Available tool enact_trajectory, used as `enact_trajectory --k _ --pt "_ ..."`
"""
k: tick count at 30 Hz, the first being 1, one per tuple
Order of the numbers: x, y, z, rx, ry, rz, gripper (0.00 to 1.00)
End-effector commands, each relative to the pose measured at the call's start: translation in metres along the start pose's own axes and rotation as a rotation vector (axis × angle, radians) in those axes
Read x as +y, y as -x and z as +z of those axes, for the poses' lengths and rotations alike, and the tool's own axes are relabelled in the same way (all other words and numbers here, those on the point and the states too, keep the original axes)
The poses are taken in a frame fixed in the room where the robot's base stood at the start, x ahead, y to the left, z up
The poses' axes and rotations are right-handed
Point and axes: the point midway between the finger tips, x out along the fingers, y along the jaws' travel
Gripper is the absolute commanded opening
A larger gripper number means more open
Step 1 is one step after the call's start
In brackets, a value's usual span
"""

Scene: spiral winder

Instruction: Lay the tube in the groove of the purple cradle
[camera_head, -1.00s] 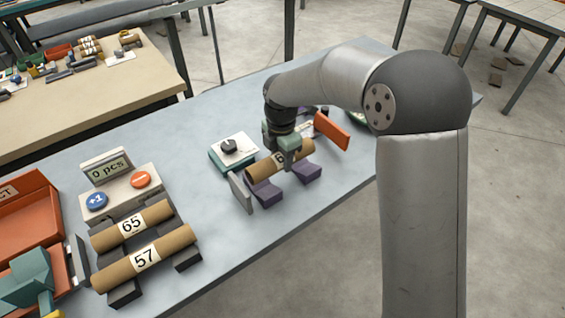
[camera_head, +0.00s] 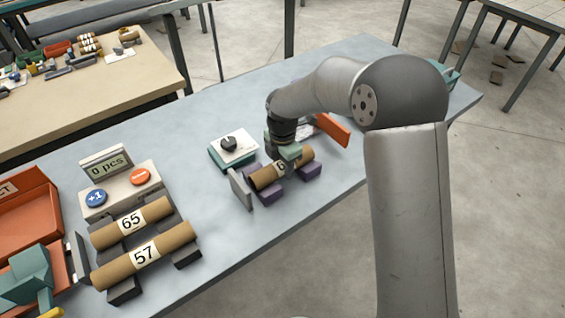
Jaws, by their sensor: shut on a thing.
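A brown cardboard tube (camera_head: 264,178) with a white label lies across the two blocks of the purple cradle (camera_head: 266,195), low against them. The label is mostly covered by my gripper. My gripper (camera_head: 286,168) is over the middle of the tube, shut on it from above. The cradle's second block (camera_head: 307,187) shows at the tube's right end. I cannot tell from this angle whether the tube touches the bottom of the groove.
A grey upright plate (camera_head: 240,188) stands by the tube's left end. A white-topped dial box (camera_head: 233,146) is behind it. An orange bar (camera_head: 333,130) is at the right. Tubes labelled 65 (camera_head: 158,213) and 57 (camera_head: 174,240) lie on a dark rack in front of a counter (camera_head: 118,190).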

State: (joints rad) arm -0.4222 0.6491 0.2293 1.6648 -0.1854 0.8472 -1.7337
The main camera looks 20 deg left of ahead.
Motion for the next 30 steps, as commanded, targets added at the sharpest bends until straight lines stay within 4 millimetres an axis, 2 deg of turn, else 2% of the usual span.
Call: enact_trajectory --k 1,2,3,4,13,18,30 --pt "0.0 -0.001 0.0 0.0 0.0 0.0 0.21" --pt "0.0 0.0 0.0 0.0 0.0 0.0 0.53" --pt "0.0 0.0 0.0 0.0 0.0 0.0 0.64" --pt "0.0 0.0 0.0 0.0 0.0 0.0 0.66" --pt "0.0 0.003 0.0 0.0 0.0 0.0 0.66" --pt "0.001 0.021 0.0 0.0 -0.002 0.003 0.66" --pt "0.001 0.106 0.001 -0.001 -0.001 0.004 0.66"
